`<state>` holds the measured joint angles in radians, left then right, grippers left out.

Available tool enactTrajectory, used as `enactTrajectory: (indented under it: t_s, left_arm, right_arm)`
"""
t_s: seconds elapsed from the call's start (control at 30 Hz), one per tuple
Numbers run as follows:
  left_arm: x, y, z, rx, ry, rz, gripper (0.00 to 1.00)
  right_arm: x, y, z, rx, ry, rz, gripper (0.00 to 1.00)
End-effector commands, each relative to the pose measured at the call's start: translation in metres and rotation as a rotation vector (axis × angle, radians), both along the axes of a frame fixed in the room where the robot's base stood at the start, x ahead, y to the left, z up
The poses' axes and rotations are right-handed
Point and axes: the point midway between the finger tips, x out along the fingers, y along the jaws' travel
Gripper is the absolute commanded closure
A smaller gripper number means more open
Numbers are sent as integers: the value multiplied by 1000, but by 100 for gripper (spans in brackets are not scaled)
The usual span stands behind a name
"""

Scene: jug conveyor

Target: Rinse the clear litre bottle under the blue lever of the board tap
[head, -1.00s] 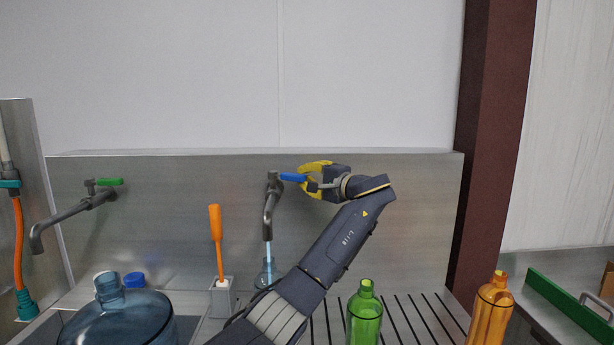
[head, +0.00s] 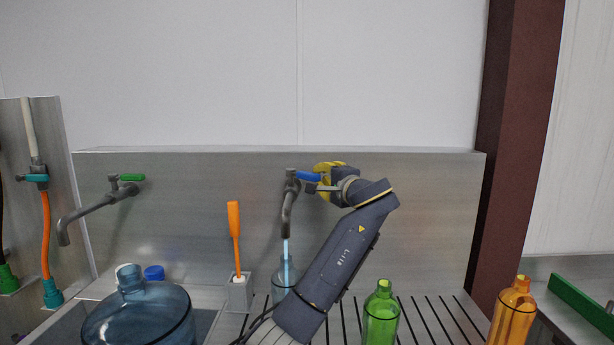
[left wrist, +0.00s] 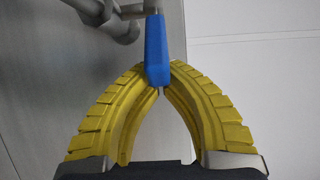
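The clear litre bottle (head: 284,270) stands upright under the board tap (head: 289,205) in the head view. A stream of water runs from the spout into its mouth. My left forearm hides its lower right part. The tap's blue lever (head: 307,176) points to the right. My left gripper (head: 322,180), with yellow fingers, is at the lever's free end. In the left wrist view the fingertips (left wrist: 160,88) close in around the blue lever (left wrist: 157,50), which covers part of them. My right gripper is not in view.
A green bottle (head: 381,318) and an orange bottle (head: 512,312) stand to the right on the slatted drainer. An orange-handled brush (head: 234,232) stands in a holder left of the clear bottle. A large blue jug (head: 140,318) and a green-lever tap (head: 98,204) are at left.

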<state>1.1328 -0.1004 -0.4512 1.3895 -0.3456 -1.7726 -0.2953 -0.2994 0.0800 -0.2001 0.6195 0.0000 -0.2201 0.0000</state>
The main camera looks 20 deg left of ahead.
Motion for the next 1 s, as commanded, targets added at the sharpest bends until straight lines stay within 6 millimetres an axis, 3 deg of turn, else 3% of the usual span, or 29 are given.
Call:
enactTrajectory:
  t_s: [0.17, 0.57, 1.0]
  left_arm:
    - [0, -8, 0, 0, 0, -27, 100]
    - [2, -8, 0, 0, 0, -24, 100]
    - [33, -9, 0, 0, 1, -2, 100]
  right_arm:
    - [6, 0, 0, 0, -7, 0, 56]
    - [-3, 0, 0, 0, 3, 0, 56]
    - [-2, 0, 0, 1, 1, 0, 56]
